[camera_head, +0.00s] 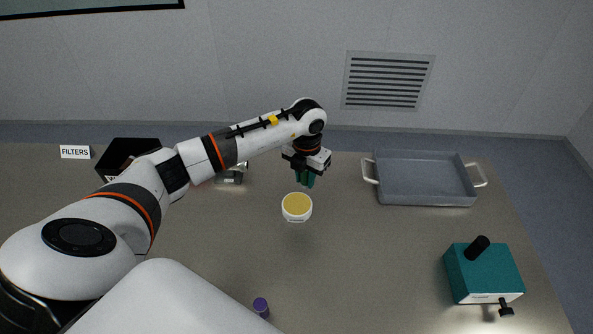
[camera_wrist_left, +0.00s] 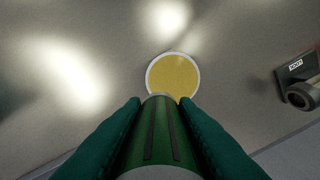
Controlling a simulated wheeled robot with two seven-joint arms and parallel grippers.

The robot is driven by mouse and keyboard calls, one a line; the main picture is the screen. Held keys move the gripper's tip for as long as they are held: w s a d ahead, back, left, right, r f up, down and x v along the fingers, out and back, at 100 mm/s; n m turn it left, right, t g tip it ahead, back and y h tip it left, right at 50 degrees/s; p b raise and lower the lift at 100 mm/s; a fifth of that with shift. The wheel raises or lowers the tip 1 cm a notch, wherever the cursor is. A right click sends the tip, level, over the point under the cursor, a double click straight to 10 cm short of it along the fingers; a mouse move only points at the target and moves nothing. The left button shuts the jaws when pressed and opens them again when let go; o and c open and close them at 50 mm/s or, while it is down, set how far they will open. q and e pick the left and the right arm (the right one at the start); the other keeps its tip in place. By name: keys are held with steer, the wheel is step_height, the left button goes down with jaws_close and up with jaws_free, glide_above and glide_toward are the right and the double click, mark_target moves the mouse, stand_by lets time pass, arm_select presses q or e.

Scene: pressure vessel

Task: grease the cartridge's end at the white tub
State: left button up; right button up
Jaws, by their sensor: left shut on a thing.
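The white tub (camera_head: 297,207) stands on the table with yellow grease filling its open top. It also shows in the wrist view (camera_wrist_left: 173,76). My left gripper (camera_head: 305,178) is just behind the tub in the head view, pointing down. Its teal fingers are shut on the green cartridge (camera_wrist_left: 160,135), which has dark stripes and a pale end rim. In the wrist view the cartridge's end overlaps the tub's near edge; I cannot tell whether they touch. In the head view the cartridge is hard to tell from the fingers. My right gripper is not in view.
A grey tray with two handles (camera_head: 425,200) stands at the back right. A teal box with black knobs (camera_head: 484,273) is at the front right. A dark bin (camera_head: 127,146) and a FILTERS sign (camera_head: 75,152) are at the left. A purple-capped item (camera_head: 260,305) stands in front.

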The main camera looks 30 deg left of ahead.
mark_target(297, 204)
arm_select(q)
steer(key=shift+s+a+f+n+b, duration=0.15)
steer(key=shift+a+f+n+b, duration=0.35)
steer(key=shift+f, duration=0.8)
steer(key=shift+s+a+f+n+b, duration=0.15)
steer(key=shift+f+n+b, duration=0.5)
steer(key=shift+f, duration=0.7)
steer(key=shift+s+a+f+n+b, duration=0.15)
steer(key=shift+a+f+n+b, duration=0.25)
steer(key=shift+f+b, duration=0.65)
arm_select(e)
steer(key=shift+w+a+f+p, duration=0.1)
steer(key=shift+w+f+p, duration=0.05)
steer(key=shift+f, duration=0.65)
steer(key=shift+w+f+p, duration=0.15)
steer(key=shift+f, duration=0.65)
arm_select(q)
steer(key=shift+f+b, duration=0.55)
steer(key=shift+f, duration=0.3)
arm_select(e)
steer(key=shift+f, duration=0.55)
arm_select(q)
step_height(297, 204, up, 7)
steer(key=p, duration=0.4)
steer(key=shift+p, duration=0.35)
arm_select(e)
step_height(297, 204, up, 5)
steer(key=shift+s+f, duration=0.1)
